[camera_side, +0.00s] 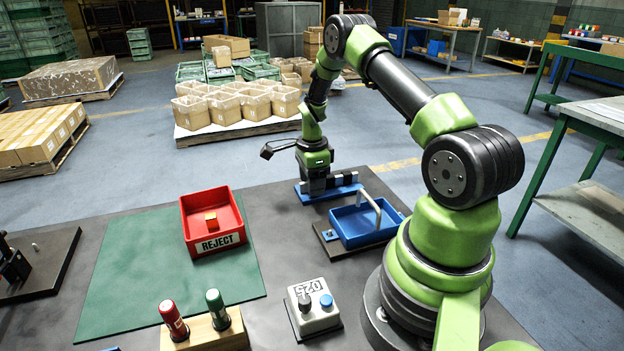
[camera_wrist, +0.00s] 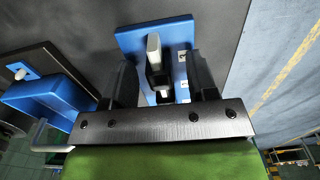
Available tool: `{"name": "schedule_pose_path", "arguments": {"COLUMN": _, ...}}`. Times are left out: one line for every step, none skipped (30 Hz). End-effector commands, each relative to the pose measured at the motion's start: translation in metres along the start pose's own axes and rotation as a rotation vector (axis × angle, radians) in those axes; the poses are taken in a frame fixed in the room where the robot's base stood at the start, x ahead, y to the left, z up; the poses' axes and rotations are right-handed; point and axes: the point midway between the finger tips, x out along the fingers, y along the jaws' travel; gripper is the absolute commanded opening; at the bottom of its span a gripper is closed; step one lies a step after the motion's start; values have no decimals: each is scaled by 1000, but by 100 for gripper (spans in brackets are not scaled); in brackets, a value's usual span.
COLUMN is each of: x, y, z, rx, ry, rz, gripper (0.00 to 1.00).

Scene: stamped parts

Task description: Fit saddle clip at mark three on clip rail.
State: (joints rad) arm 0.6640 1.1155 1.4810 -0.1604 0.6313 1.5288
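The clip rail is a pale grey bar (camera_wrist: 154,44) on a blue base plate (camera_wrist: 127,38), seen between my fingers in the wrist view. In the side view the blue base plate (camera_side: 312,197) lies at the back edge of the bench. A small dark piece (camera_wrist: 157,77), perhaps the saddle clip, sits over the rail between the fingers. Small white labels (camera_wrist: 182,57) lie beside the rail; their marks are too small to read. My gripper (camera_wrist: 164,80) is open, its fingers on either side of the dark piece with gaps showing. In the side view my gripper (camera_side: 317,184) is low over the plate.
A blue tray (camera_side: 362,238) with a pale handle stands close to the right of the plate. A red REJECT bin (camera_side: 215,242) holding a small orange piece stands on a green mat (camera_side: 125,275). A grey button box (camera_side: 313,318) and a wooden stand (camera_side: 205,332) are nearer the camera.

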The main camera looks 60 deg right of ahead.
Motion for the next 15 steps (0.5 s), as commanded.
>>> {"name": "schedule_pose_path", "arguments": {"x": 0, "y": 0, "z": 0, "rx": 0, "ry": 0, "rz": 0, "gripper": 53}}
{"name": "schedule_pose_path", "arguments": {"x": 0, "y": 0, "z": 0, "rx": 0, "ry": 0, "rz": 0, "gripper": 53}}
{"name": "schedule_pose_path", "arguments": {"x": 0, "y": 0, "z": 0, "rx": 0, "ry": 0, "rz": 0, "gripper": 53}}
{"name": "schedule_pose_path", "arguments": {"x": 0, "y": 0, "z": 0, "rx": 0, "ry": 0, "rz": 0, "gripper": 53}}
{"name": "schedule_pose_path", "arguments": {"x": 0, "y": 0, "z": 0, "rx": 0, "ry": 0, "rz": 0, "gripper": 53}}
{"name": "schedule_pose_path", "arguments": {"x": 0, "y": 0, "z": 0, "rx": 0, "ry": 0, "rz": 1, "gripper": 53}}
{"name": "schedule_pose_path", "arguments": {"x": -1, "y": 0, "z": 0, "rx": 0, "ry": 0, "rz": 0, "gripper": 53}}
{"name": "schedule_pose_path", "arguments": {"x": -2, "y": 0, "z": 0, "rx": 0, "ry": 0, "rz": 0, "gripper": 53}}
{"name": "schedule_pose_path", "arguments": {"x": -4, "y": 0, "z": 0, "rx": 0, "ry": 0, "rz": 0, "gripper": 53}}
{"name": "schedule_pose_path", "arguments": {"x": -7, "y": 0, "z": 0, "rx": 1, "ry": 0, "rz": -1, "gripper": 53}}
{"name": "schedule_pose_path", "arguments": {"x": -11, "y": 0, "z": 0, "rx": 1, "ry": 0, "rz": -2, "gripper": 53}}
{"name": "schedule_pose_path", "arguments": {"x": -17, "y": -1, "z": 0, "rx": 1, "ry": -1, "rz": -3, "gripper": 53}}
{"name": "schedule_pose_path", "arguments": {"x": -22, "y": 0, "z": 0, "rx": 2, "ry": -1, "rz": -3, "gripper": 53}}
{"name": "schedule_pose_path", "arguments": {"x": -28, "y": -1, "z": 0, "rx": 1, "ry": -1, "rz": -5, "gripper": 53}}
{"name": "schedule_pose_path", "arguments": {"x": -37, "y": -1, "z": 0, "rx": 1, "ry": -1, "rz": -5, "gripper": 53}}
